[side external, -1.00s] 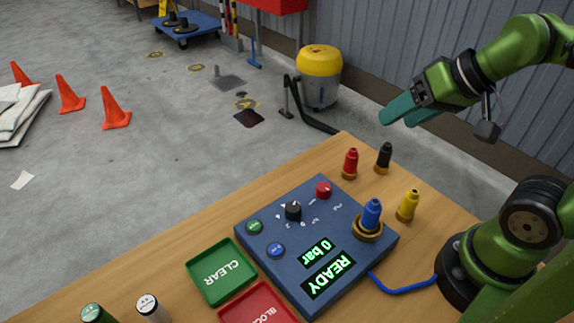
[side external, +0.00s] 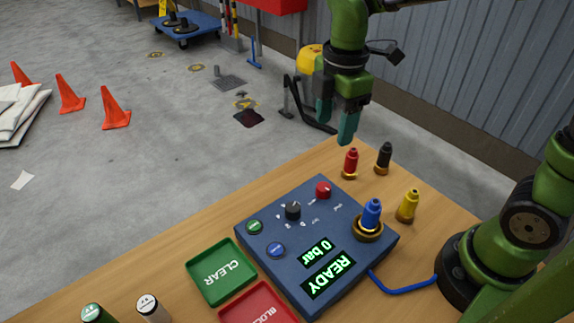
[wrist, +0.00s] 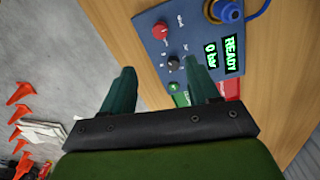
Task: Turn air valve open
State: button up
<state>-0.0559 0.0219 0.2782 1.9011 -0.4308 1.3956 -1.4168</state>
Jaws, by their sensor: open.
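A blue control panel (side external: 330,228) lies on the wooden table. It carries a red knob (side external: 323,189) near its far corner and a black knob (side external: 293,210) nearer its middle, both with small markings around them; I cannot read which one is the air valve. In the wrist view the red knob (wrist: 160,30) and the black knob (wrist: 173,64) show ahead of the fingers. The panel's displays (side external: 328,267) read "0 bar" and "READY". My gripper (side external: 336,122) is open and empty, pointing down, above and beyond the panel's far end, touching nothing.
Green CLEAR (side external: 221,272) and red (side external: 258,303) trays lie at the panel's front left. A blue hose (side external: 405,289) runs from the panel.

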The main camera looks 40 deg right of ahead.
aim_at(324, 186)
jog(key=f, duration=1.6)
jog(key=shift+w+f, duration=0.4)
jog(key=shift+d, duration=0.1)
jog(key=c, duration=1)
jog(key=shift+c, duration=0.2)
